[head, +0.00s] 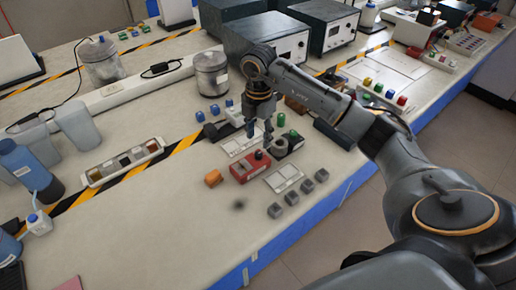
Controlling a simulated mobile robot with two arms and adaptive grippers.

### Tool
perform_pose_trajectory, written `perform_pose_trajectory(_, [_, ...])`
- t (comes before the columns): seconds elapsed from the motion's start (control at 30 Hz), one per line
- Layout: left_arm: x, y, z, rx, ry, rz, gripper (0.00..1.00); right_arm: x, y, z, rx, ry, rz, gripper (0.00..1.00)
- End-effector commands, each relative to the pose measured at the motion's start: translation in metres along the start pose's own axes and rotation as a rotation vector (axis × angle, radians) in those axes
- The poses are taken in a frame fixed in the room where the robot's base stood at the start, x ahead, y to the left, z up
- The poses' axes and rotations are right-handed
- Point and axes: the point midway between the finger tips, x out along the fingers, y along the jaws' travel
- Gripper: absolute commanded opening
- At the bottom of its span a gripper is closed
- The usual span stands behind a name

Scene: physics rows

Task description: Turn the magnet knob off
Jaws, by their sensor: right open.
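A small red block (243,171) sits on the bench near its front edge, and a dark round knob (258,155) shows on its upper side. This looks like the magnet knob, though it is small in the picture. My right gripper (259,134) points down just above and behind the red block, with its fingers apart and nothing seen between them. I cannot tell whether a fingertip touches the knob. My left gripper is not in view.
A dark ring-shaped part (291,145) and a dark cylinder stand close to the right of the block. Several grey cubes (275,211) and an orange piece (213,179) lie nearby. A steel canister (211,75) and black instrument boxes (268,45) stand behind.

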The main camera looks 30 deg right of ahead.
Motion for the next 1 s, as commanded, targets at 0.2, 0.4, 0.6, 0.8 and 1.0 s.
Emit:
perform_pose_trajectory(0.2, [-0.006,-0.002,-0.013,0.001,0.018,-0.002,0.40,0.043,-0.001,-0.001,0.000,0.001,-0.004,0.45])
perform_pose_trajectory(0.4, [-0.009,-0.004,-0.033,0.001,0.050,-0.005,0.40,0.063,0.000,-0.001,-0.001,0.001,-0.001,0.45])
perform_pose_trajectory(0.6, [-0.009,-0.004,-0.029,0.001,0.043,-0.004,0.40,0.068,0.000,0.000,-0.001,0.000,0.001,0.45])
perform_pose_trajectory(0.8, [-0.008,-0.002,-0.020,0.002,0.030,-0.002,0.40,0.068,0.000,0.000,-0.001,0.000,0.001,0.37])
perform_pose_trajectory(1.0, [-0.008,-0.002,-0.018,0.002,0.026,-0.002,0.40,0.068,0.000,0.000,-0.001,0.000,0.001,0.00])
